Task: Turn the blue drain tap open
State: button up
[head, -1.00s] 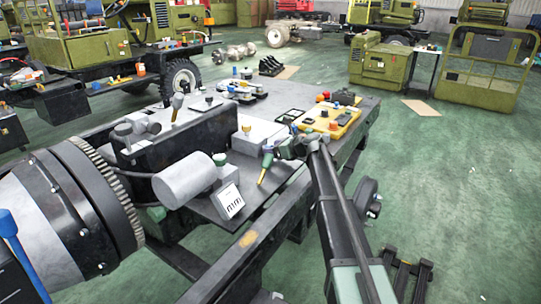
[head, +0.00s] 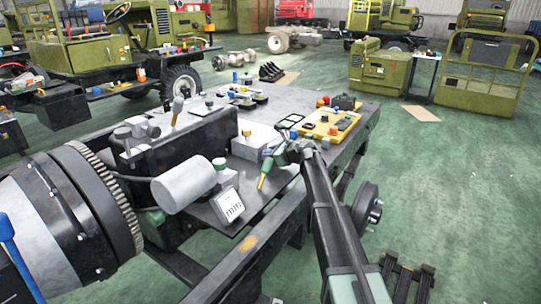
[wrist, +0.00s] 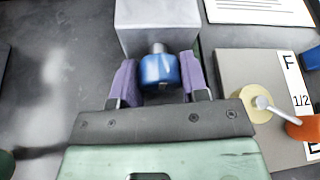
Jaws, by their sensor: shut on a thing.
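The blue drain tap (wrist: 160,72) is a short round blue knob on a metal stem, which comes out of the front of a pale grey block (wrist: 157,22). In the wrist view my gripper (wrist: 158,78) has one purple finger on each side of the knob and is shut on it. In the head view my gripper (head: 277,156) is at the front of the pale block on the bench, and the tap is small there and partly hidden by the gripper. The turn angle of the tap is hard to tell.
To the right in the wrist view is a grey panel with a cream knob (wrist: 261,104), an orange piece (wrist: 303,128) and a fuel-style label (wrist: 301,100). In the head view a grey cylinder (head: 183,190) and a tilted white gauge (head: 229,206) stand left of my arm.

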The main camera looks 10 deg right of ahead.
jog(key=o, duration=0.9)
jog(key=shift+o, duration=0.2)
jog(key=p+v, duration=0.4)
jog(key=v, duration=0.6)
jog(key=shift+s+r, duration=0.15)
jog(key=shift+s+d, duration=0.2)
jog(key=shift+d, duration=0.05)
